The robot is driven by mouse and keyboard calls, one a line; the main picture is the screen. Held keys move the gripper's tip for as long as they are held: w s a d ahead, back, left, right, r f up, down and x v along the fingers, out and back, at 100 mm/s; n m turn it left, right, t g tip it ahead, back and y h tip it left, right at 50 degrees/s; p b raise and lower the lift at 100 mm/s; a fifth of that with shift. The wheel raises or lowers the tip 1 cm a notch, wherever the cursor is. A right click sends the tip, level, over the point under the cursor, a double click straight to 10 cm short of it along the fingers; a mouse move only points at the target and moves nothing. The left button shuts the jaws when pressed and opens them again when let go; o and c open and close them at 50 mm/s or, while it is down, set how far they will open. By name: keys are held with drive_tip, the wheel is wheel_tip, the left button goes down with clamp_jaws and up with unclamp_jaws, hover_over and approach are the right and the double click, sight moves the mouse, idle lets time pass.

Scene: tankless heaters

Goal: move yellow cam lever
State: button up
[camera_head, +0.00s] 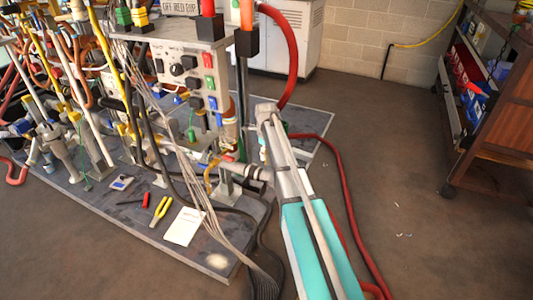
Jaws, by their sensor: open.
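A small curved yellow piece (209,178), which looks like the yellow cam lever, sits low on the pipework at the front right of the test rig. It is beside a grey horizontal pipe fitting (248,171). It is small, so I cannot tell its exact shape or position. My arm (318,245), with a turquoise section, reaches up from the bottom edge, and its grey far end (267,114) stands just right of the rig. My gripper's fingers cannot be made out. They seem hidden behind the arm or lost among the pipes.
A control panel (185,76) with knobs stands above the pipework. Yellow-handled pliers (160,209) and a white paper (184,227) lie on the grey base plate (217,262). Cables hang over its front. A red hose (345,190) runs behind my arm. The floor (400,170) is mostly clear before a shelf cart (493,115).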

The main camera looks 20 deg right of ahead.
wheel_tip(320, 180, up, 13)
drive_tip(key=p, duration=1.2)
drive_tip(key=shift+r+p, duration=0.2)
drive_tip(key=shift+p, duration=0.15)
drive_tip(key=s+a+n, duration=0.4)
drive_tip(key=s+n, duration=0.9)
drive_tip(key=s, duration=0.1)
drive_tip(key=s+a+n, duration=0.4)
drive_tip(key=s+n, duration=0.9)
drive_tip(key=s, duration=0.2)
wheel_tip(320, 180, up, 28)
drive_tip(key=p, duration=2.8)
